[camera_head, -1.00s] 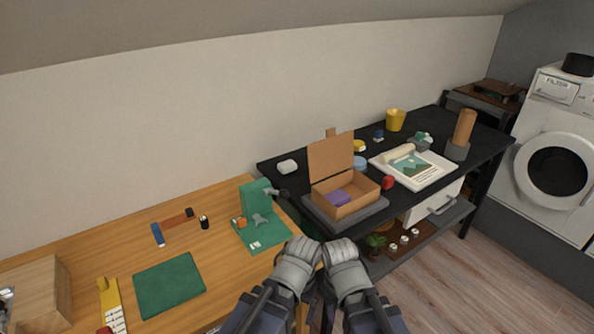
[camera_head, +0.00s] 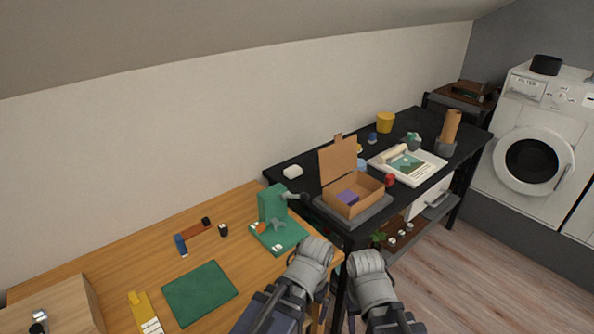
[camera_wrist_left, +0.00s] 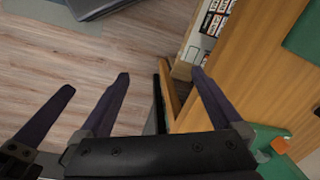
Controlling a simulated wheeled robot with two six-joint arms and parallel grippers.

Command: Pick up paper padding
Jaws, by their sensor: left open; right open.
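A small white rounded piece (camera_head: 292,171), which may be the paper padding, lies on the black table near its left end. It is too small to tell for sure. An open cardboard box (camera_head: 368,203) with a purple item (camera_head: 347,197) inside stands to its right on a dark grey pad. My right gripper (camera_head: 367,263) is low in the head view, in front of the black table, with its fingers mostly hidden. My left gripper (camera_head: 314,252) is beside it at the wooden desk's edge. In the left wrist view its fingers (camera_wrist_left: 160,78) are apart and empty.
The wooden desk (camera_head: 120,275) holds a green stand (camera_head: 273,203), a green mat (camera_head: 200,293) and a yellow tool (camera_head: 145,312). Open floor (camera_head: 470,260) lies at right.

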